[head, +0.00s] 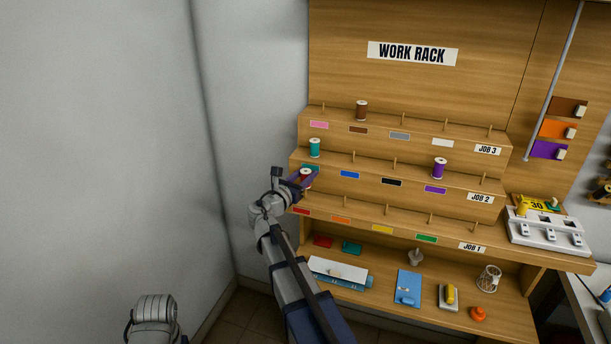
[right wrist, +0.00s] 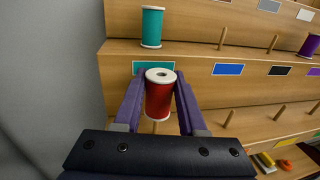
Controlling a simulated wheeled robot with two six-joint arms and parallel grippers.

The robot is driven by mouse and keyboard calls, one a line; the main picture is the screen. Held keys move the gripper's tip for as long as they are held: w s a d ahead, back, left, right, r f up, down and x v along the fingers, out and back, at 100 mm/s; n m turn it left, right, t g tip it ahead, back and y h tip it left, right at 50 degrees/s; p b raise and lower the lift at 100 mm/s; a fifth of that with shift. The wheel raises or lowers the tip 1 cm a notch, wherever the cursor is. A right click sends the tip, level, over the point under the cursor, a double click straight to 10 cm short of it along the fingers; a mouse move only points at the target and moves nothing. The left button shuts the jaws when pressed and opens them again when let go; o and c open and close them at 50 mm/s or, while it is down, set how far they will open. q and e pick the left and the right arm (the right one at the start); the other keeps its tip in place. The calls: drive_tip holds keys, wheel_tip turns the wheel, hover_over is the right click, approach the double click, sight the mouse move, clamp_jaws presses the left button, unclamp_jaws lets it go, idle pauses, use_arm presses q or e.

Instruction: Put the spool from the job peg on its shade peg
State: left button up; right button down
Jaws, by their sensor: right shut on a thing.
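My right gripper (head: 304,178) is shut on a red spool (head: 306,174) at the left end of the work rack (head: 470,231). The right wrist view shows the red spool (right wrist: 159,98) upright between the purple fingers (right wrist: 158,100). A wooden peg (right wrist: 155,127) shows just below the spool; whether the spool is on it or above it, I cannot tell. The red shade label (head: 301,211) is on the lowest step, below the gripper. The job 1 label (head: 472,247) is at that step's right end. My left gripper is out of view.
A teal spool (head: 315,147) stands behind the gripper on the middle step, with a purple spool (head: 439,168) farther right. A brown spool (head: 361,110) is on the top step. Bare pegs line the steps. A grey wall (head: 255,150) is close on the left.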

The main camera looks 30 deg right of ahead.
drive_tip(key=shift+f+b, duration=2.25)
drive_tip(key=shift+f, duration=0.05)
idle(0.9)
unclamp_jaws()
idle(0.5)
idle(0.4)
drive_tip(key=a, duration=0.1)
drive_tip(key=s+a+r+p, duration=0.1)
drive_tip(key=a, duration=0.1)
drive_tip(key=s+a+r+p, duration=0.1)
drive_tip(key=shift+s+a, duration=0.2)
drive_tip(key=shift+s, duration=0.05)
idle(0.6)
drive_tip(key=v, duration=0.7)
drive_tip(key=shift+s+a, duration=0.2)
drive_tip(key=shift+a, duration=0.1)
